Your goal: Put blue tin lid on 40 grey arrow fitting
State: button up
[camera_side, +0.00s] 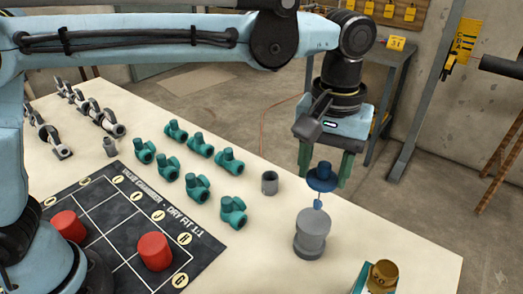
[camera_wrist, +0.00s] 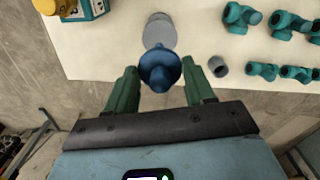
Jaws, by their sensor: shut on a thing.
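The blue lid (camera_side: 322,178) is round and dark blue, with a thin stem and a small blue tip pointing down beneath it. My gripper (camera_side: 326,178) is shut on it, with its green fingers on either side; the wrist view also shows the lid (camera_wrist: 160,70) between the fingertips (camera_wrist: 160,78). The grey fitting (camera_side: 311,236) is an upright stepped cylinder on the table, below the lid. In the side view the small tip overlaps the fitting's top edge; I cannot tell whether they touch. The lid partly hides the fitting (camera_wrist: 160,32) in the wrist view. No marking is readable on the fitting.
A small grey open cylinder (camera_side: 270,183) and several teal fittings (camera_side: 198,188) stand left of the grey fitting. A brass piece (camera_side: 382,274) on a teal box is at the front right. Red cylinders (camera_side: 155,251) stand on a dark mat (camera_side: 122,240). The table's right corner is bare.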

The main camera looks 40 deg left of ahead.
aim_at(322, 177)
jog(key=shift+f, duration=1.7)
jog(key=shift+f, duration=0.1)
jog(key=o, duration=1)
